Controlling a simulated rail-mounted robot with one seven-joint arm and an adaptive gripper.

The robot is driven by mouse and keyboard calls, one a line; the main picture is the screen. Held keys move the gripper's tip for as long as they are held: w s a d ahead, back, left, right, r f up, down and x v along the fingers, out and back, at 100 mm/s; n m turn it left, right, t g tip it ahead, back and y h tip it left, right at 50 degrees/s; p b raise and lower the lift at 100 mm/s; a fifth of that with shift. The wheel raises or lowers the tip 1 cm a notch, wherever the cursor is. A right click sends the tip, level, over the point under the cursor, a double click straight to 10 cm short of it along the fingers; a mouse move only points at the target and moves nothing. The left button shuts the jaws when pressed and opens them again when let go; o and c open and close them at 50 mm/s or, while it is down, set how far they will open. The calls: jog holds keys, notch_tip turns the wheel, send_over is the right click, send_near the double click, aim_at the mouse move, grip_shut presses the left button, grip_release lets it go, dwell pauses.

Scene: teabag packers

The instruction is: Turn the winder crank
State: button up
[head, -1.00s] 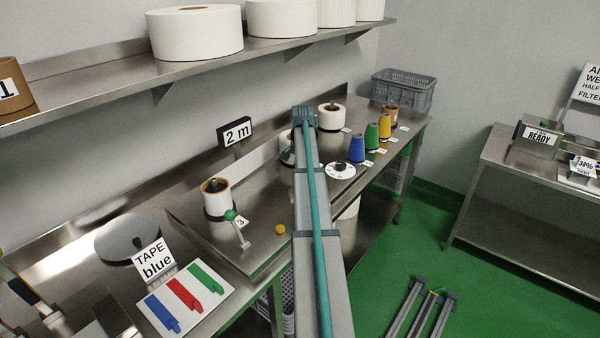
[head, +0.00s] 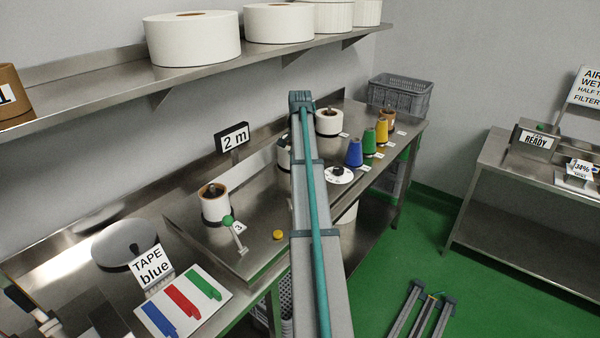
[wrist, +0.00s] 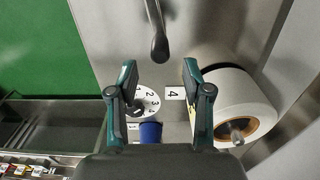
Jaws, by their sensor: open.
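In the wrist view, my gripper (wrist: 160,75) is open, with its two teal-and-dark fingers apart and nothing between the tips. Just beyond the tips, at the top, a dark handle with a rounded end (wrist: 159,46) hangs over the steel bench; it may be the winder crank, but its joint is out of view. My arm hides the middle of the bench and the gripper there.
A numbered dial (wrist: 147,101), a blue cone (wrist: 150,132) and a white roll on a spindle (wrist: 238,105) lie close around the fingers. Cones, including a green one (head: 370,141), line the bench's right end. A shelf (head: 190,74) with large rolls runs above.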

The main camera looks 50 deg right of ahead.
jog(key=shift+r, duration=2.65)
